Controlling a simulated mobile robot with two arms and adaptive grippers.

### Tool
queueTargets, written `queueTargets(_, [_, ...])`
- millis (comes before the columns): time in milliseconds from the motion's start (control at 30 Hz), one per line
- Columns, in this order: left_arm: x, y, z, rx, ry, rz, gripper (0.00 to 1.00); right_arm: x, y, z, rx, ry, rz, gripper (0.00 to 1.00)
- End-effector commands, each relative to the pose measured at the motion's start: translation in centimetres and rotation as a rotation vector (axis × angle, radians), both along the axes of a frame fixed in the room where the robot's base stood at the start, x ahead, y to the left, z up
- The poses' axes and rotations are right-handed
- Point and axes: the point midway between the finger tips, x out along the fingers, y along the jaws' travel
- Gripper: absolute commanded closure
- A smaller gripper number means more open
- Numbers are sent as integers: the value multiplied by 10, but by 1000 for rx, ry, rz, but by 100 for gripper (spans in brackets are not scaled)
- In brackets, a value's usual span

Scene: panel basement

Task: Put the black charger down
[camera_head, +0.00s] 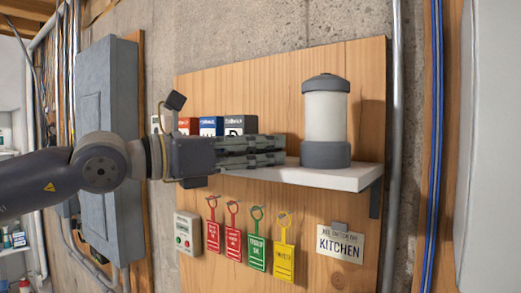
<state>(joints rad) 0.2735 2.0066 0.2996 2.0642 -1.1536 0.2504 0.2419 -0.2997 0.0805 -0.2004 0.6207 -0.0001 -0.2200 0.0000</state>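I cannot make out a black charger in this view. My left gripper (285,151) reaches in from the left, level, in front of the shelf's left part. Its two fingers lie one above the other with only a thin dark line between them, and no object shows in them. The fingertips end short of a lantern-like thing (326,115) with a white body and dark grey cap and base, upright on the white shelf (335,178). The gripper hides the shelf's left end. My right gripper is not in view.
Red (188,126), blue (211,126) and dark (238,125) boxes stand partly hidden behind my gripper. A pale box with small lights (188,232), several coloured tags (256,240) and a KITCHEN sign (340,243) are on the wooden board (240,90).

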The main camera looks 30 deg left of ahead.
Motion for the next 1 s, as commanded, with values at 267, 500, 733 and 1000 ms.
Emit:
queueTargets(267, [3,-2,-17,7,45,-3,48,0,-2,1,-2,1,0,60])
queueTargets(500, [-4,2,-7,1,38,-1,48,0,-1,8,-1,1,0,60])
queueTargets(733, [-31,18,-5,3,28,-2,48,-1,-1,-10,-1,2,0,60])
queueTargets(1000, [-64,37,-3,3,24,-1,48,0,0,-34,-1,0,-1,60])
